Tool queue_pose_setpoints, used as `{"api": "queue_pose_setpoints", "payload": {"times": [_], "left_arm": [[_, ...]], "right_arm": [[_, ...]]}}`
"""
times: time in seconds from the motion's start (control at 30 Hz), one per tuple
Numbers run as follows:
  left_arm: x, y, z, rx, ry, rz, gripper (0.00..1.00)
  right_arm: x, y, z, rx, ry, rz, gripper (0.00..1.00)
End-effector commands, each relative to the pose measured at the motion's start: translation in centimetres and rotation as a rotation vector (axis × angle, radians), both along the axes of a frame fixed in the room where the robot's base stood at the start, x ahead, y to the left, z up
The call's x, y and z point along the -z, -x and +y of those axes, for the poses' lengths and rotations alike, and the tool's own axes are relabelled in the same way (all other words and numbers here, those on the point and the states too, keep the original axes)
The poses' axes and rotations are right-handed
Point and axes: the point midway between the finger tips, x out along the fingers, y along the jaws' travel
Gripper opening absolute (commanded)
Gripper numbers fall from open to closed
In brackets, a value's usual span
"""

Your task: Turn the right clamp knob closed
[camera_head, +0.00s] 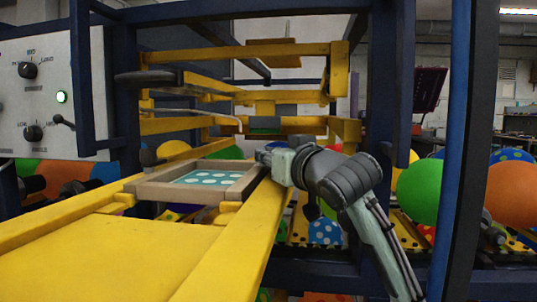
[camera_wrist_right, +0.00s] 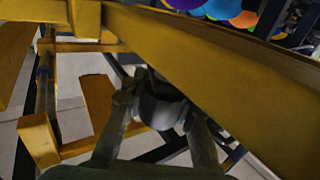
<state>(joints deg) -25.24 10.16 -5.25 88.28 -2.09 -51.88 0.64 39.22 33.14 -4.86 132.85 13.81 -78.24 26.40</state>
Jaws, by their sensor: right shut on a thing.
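The dark grey rounded clamp knob (camera_wrist_right: 160,108) sits between the two fingers of my right gripper (camera_wrist_right: 160,110) in the right wrist view, beneath a yellow beam. The fingers are shut on its sides. In the head view my right gripper (camera_head: 266,156) is at the right edge of the wooden print frame (camera_head: 158,190), and the knob cannot be made out there. The frame has a light blue panel with white dots (camera_head: 207,177) and lies on yellow rails. My left gripper is not in view.
Yellow rails (camera_head: 233,245) run along both sides of the frame. Dark blue posts (camera_head: 396,80) stand left and right of the opening. A control panel (camera_head: 40,95) is at the left. Balloons, including a green one (camera_head: 420,193), lie below and at the right.

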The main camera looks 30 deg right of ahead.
Motion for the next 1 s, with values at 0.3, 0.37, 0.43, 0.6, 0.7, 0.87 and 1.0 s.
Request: {"api": "queue_pose_setpoints", "payload": {"times": [0.3, 0.37, 0.43, 0.6, 0.7, 0.87, 1.0], "left_arm": [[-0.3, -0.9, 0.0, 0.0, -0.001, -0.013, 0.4], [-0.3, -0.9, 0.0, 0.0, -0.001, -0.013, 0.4], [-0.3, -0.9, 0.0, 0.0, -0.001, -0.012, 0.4], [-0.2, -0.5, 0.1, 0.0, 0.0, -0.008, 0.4], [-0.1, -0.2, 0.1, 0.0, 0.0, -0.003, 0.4], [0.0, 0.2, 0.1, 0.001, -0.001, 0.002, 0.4], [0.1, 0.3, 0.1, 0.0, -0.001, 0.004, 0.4]], "right_arm": [[0.1, -0.1, 0.0, -0.052, 0.002, 0.003, 0.0], [0.1, -0.1, 0.2, -0.098, 0.002, 0.003, 0.0], [0.1, -0.1, 0.4, -0.16, 0.002, 0.004, 0.0], [0.1, 0.0, 1.0, -0.3, 0.005, 0.004, 0.0], [0.1, 0.1, 1.2, -0.356, 0.004, 0.003, 0.0], [0.0, 0.2, 1.5, -0.396, -0.001, 0.0, 0.0], [0.0, 0.2, 1.5, -0.399, -0.001, -0.001, 0.0]]}}
